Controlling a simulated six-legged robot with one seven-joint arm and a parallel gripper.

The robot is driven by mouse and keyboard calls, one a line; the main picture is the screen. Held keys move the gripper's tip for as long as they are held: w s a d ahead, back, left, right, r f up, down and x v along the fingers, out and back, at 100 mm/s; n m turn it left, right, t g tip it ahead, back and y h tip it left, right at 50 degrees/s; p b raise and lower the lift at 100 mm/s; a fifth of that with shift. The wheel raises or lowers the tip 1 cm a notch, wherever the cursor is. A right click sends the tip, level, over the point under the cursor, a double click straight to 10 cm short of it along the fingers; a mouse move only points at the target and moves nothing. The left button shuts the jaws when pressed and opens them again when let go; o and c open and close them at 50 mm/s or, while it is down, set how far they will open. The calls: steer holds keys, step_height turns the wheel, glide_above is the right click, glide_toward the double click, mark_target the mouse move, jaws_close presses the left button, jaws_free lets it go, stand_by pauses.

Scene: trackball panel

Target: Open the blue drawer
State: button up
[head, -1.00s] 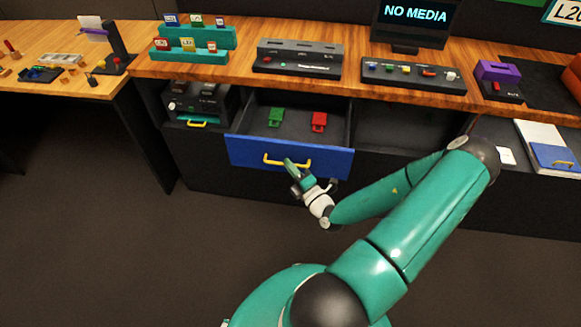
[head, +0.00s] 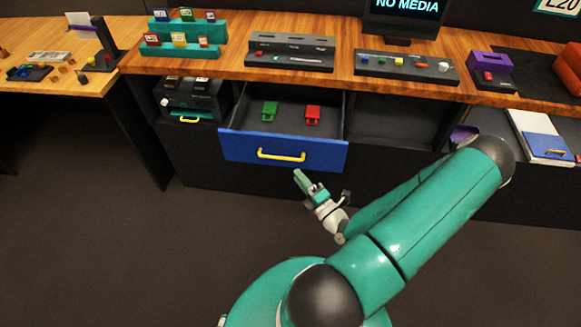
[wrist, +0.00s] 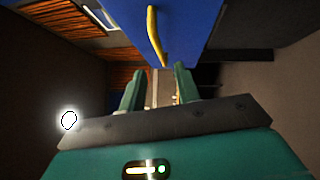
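The blue drawer (head: 240,148) is pulled out from under the wooden desk, with its inside showing. Its yellow handle (head: 281,155) is on the front face and also shows in the wrist view (wrist: 156,35). A green item (head: 269,111) and a red item (head: 312,115) lie inside the drawer. My gripper (head: 300,178) is below and to the right of the handle, apart from it. In the wrist view, the two green fingers (wrist: 160,88) stand apart with nothing held between them, and the handle is beyond them.
The wooden desk (head: 345,83) above carries racks, a button panel (head: 405,66) and a monitor. A black device (head: 188,98) sits in the bay left of the drawer. An open bay (head: 395,125) is to the right. The floor in front is clear.

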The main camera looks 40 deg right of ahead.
steer(key=s, duration=0.5)
steer(key=shift+s+a+f, duration=0.25)
steer(key=shift+a+f, duration=0.1)
steer(key=w+a+r+n+g+y, duration=0.2)
steer(key=a+r+n+g+y, duration=0.6)
steer(key=n, duration=0.8)
steer(key=w+a+r+n+g+y, duration=0.2)
steer(key=a+r+n+g+y, duration=0.5)
steer(key=n, duration=0.9)
steer(key=a+r+n+h, duration=0.3)
steer(key=r+n+h, duration=0.1)
steer(key=r+n, duration=0.2)
steer(key=s+a+r+n+h, duration=0.1)
steer(key=a+r+n+h, duration=0.3)
steer(key=r+n, duration=0.2)
steer(key=a+r+n+t+h, duration=0.1)
steer(key=a+r+n+h, duration=0.2)
steer(key=r+n, duration=0.4)
steer(key=n+h, duration=0.1)
steer(key=n, duration=0.1)
steer(key=shift+s+a+n+h, duration=0.2)
steer(key=shift+s+n+h, duration=0.1)
steer(key=shift+s+n, duration=0.1)
